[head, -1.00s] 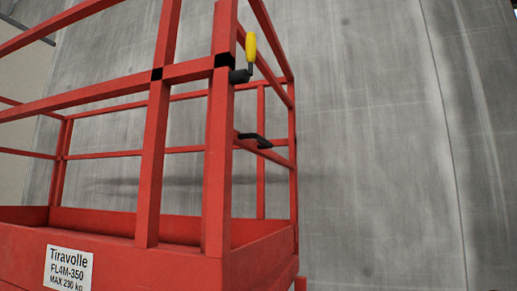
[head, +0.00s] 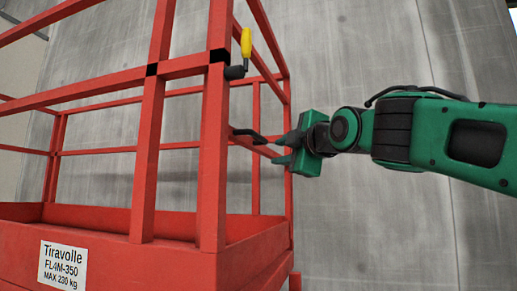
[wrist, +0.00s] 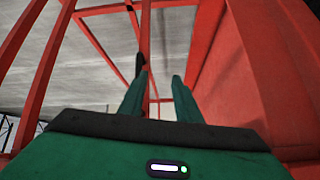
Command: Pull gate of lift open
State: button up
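The red lift (head: 130,262) stands at the left in the head view. Its gate (head: 262,60) is the railed side at the right of the near corner post; I see no gap at that post. A black handle (head: 248,134) sits on the gate's middle rail. My gripper (head: 278,150) is beside this rail, just right of the handle. In the wrist view its two green fingers (wrist: 158,88) are apart with nothing clearly between them. The black handle (wrist: 139,66) shows beyond the left fingertip. I cannot tell whether they touch.
A yellow-gripped lever (head: 246,44) sticks up from the near corner post (head: 216,150), above the gripper's level. A white label (head: 62,264) is on the lift's base. A grey wall (head: 380,50) stands behind. The floor space right of the lift looks clear.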

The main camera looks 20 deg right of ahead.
aim_at(261, 138)
notch_tip(261, 138, up, 4)
jog(key=a+n+t, duration=0.1)
jog(key=a+n, duration=0.1)
jog(key=shift+m+y, duration=0.3)
jog(key=shift+y, duration=0.1)
jog(key=w, duration=0.3)
jog(key=w+r, duration=0.1)
jog(key=w, duration=0.5)
jog(key=shift+w+a+r, duration=0.15)
jog(key=shift+w+a, duration=0.25)
grip_shut()
